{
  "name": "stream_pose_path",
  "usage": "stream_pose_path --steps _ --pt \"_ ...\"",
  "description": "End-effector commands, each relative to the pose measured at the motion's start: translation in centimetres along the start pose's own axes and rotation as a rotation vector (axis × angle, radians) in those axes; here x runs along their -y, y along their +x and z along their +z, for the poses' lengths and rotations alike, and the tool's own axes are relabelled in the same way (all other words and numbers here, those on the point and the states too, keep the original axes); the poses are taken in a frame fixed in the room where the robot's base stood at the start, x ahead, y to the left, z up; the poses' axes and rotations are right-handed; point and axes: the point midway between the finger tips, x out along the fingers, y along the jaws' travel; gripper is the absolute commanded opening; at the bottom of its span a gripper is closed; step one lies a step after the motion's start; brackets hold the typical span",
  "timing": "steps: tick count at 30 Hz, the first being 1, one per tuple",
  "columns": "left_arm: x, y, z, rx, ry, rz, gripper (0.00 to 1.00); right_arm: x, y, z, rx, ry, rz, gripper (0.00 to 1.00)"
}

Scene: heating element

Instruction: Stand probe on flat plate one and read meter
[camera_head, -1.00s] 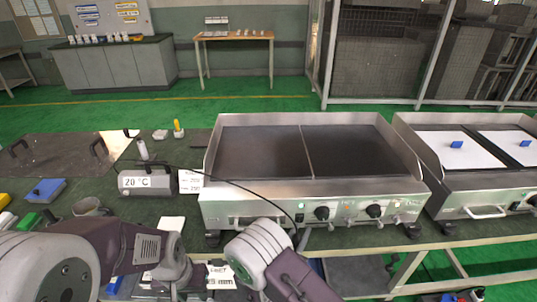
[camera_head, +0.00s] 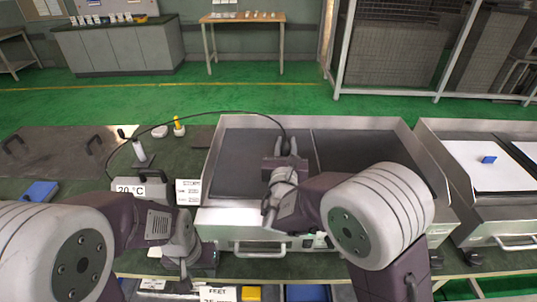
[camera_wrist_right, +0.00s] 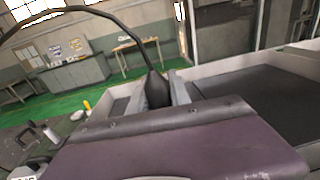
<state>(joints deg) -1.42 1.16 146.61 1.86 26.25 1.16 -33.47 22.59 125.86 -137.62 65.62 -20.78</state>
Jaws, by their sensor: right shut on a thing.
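The meter (camera_head: 150,190) is a grey box reading 20 °C, left of the griddle, partly hidden by my left arm. The black probe (camera_wrist_right: 157,88), with its cable rising from the top, is upright between the fingers of my right gripper (camera_wrist_right: 160,88). In the head view the right gripper (camera_head: 287,150) is shut on the probe over the griddle's left dark plate (camera_head: 235,165). The probe's lower end is hidden, so I cannot tell whether it touches the plate. My left gripper (camera_head: 184,268) is low at the griddle's front left; its finger opening is unclear.
The black cable (camera_head: 190,115) arches from the meter side to the probe. The right plate (camera_head: 365,150) is bare. A second griddle (camera_head: 490,165) with white sheets stands at the right.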

Motion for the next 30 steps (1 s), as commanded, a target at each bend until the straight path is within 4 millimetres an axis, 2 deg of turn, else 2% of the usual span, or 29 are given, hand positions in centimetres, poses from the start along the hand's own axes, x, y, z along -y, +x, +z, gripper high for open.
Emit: stream_pose_path --steps 5,7,21,25,30 --pt "0.0 0.0 0.1 0.001 0.000 0.000 0.36 0.0 0.1 0.0 0.001 0.001 -0.001 0.00" --pt "0.0 0.0 0.1 0.001 0.000 0.000 0.36 -0.2 0.7 -0.5 0.000 0.000 -0.002 0.00" --pt "0.0 0.4 0.1 0.000 0.000 0.000 0.36 -2.8 9.7 -6.1 0.000 0.002 -0.002 0.00" --pt "0.0 0.5 0.1 0.000 0.000 0.000 0.36 -3.2 10.9 -6.8 0.001 0.001 -0.001 0.00" --pt "0.0 0.5 0.1 0.000 0.000 0.000 0.36 -3.3 11.2 -7.0 0.001 0.001 -0.001 0.00"
